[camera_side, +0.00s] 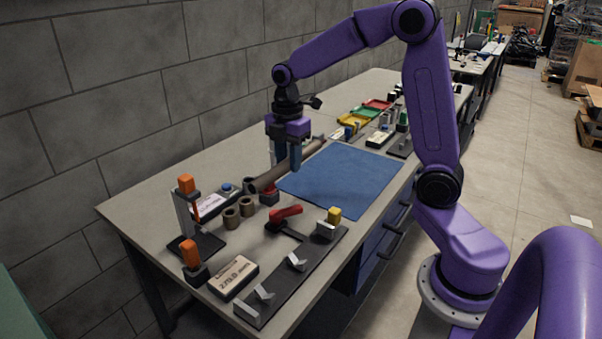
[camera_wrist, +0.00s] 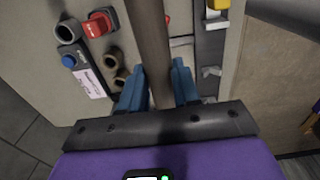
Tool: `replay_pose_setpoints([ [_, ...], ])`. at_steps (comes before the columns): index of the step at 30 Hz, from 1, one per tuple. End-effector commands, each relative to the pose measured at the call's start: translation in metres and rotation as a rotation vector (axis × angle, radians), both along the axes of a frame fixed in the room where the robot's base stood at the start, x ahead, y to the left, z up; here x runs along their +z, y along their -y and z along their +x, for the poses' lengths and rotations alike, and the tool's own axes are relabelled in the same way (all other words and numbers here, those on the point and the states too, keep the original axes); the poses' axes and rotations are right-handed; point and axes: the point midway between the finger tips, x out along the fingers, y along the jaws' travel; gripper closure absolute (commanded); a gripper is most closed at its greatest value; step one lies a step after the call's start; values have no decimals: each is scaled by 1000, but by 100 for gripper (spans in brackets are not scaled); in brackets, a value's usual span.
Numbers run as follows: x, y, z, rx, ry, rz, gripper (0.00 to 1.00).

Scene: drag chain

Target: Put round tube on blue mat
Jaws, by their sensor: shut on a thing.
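The round tube is a long brown cylinder (camera_side: 308,153), lying at a slant beside the left edge of the blue mat (camera_side: 345,182) in the side view. My gripper (camera_side: 286,168) is shut on the tube around its middle, with blue fingers on either side. In the wrist view the tube (camera_wrist: 148,38) runs up the picture between my fingers (camera_wrist: 160,78). I cannot tell whether the tube touches the table or hangs just above it. The mat is flat and bare, and it does not show in the wrist view.
Short brown rings (camera_side: 232,218), a red block (camera_side: 269,195) and an orange-topped stand (camera_side: 187,210) are near the tube's front end. A black fixture with a red clamp (camera_side: 286,213) lies in front of the mat. Coloured trays (camera_side: 362,112) stand behind.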

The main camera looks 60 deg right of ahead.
Motion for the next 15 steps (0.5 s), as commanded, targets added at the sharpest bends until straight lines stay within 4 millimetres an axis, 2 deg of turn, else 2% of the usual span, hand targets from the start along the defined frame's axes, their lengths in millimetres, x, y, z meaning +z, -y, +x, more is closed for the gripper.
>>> replay_pose_setpoints([
  [1, -8, 20, 12, -10, -2, 0, 100],
  [6, -31, 83, 37, -10, -1, 1, 100],
  [11, -54, 145, 49, -9, -1, 2, 100],
  [15, -74, 194, 49, -7, 0, 2, 100],
])
